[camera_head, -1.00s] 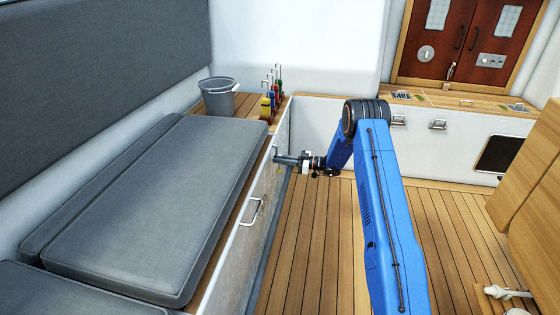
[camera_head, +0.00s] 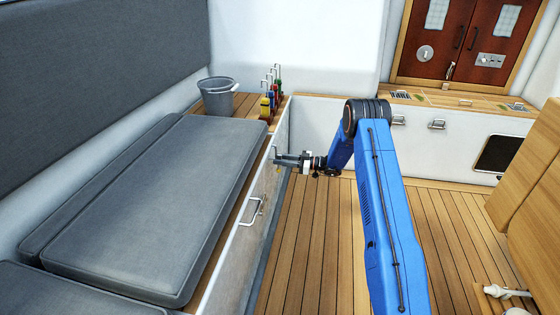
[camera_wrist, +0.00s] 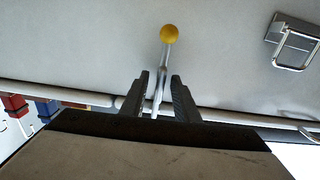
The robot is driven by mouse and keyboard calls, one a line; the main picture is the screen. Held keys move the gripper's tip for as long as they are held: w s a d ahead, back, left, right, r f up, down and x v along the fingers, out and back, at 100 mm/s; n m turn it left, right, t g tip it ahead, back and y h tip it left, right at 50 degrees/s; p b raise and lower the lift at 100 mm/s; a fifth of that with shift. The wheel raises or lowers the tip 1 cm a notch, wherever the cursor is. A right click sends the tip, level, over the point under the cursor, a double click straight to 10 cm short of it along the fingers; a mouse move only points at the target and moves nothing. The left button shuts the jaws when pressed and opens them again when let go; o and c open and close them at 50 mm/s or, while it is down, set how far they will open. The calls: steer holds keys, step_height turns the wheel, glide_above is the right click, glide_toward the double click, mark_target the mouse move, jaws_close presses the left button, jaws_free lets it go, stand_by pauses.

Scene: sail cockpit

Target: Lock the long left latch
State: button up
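The long latch (camera_wrist: 164,62) is a thin metal lever with a yellow ball knob (camera_wrist: 169,34) at its end, in the wrist view. It stands out in front of a pale panel. My gripper (camera_wrist: 160,78) is open, with one finger on each side of the lever's shaft. Gaps show between the fingers and the shaft, and the knob lies beyond the fingertips. In the head view my gripper (camera_head: 277,161) is at the front face of the left bench, below its far end. The latch is too small there to make out clearly.
A metal handle (camera_wrist: 297,42) is to the right in the wrist view. The left bench carries grey cushions (camera_head: 150,200), a grey bucket (camera_head: 217,97) and several coloured winch-handle-like items (camera_head: 268,105). The wooden floor (camera_head: 310,240) beside the bench is clear.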

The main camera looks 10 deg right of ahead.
steer(key=v, duration=1.7)
steer(key=s+a+r+m+g+h, duration=0.3)
steer(key=s+a+r, duration=0.4)
steer(key=s+r, duration=0.55)
steer(key=s+a+r+m+g+h, duration=0.1)
steer(key=s+a+r+g+h, duration=0.25)
steer(key=s+a+r, duration=0.65)
steer(key=s+d+r+m+h, duration=0.1)
steer(key=s+r+m+h, duration=0.15)
steer(key=s, duration=0.75)
steer(key=s+d+r+m+h, duration=0.15)
steer(key=s+r, duration=0.25)
steer(key=s, duration=0.6)
steer(key=s+d+m+t+h, duration=0.2)
steer(key=s+d+h, duration=0.1)
steer(key=s, duration=0.5)
steer(key=s+d+m+t+h, duration=0.2)
steer(key=s+d+m+h, duration=0.1)
steer(key=s, duration=0.6)
steer(key=shift+s+m, duration=0.25)
steer(key=shift+m, duration=0.05)
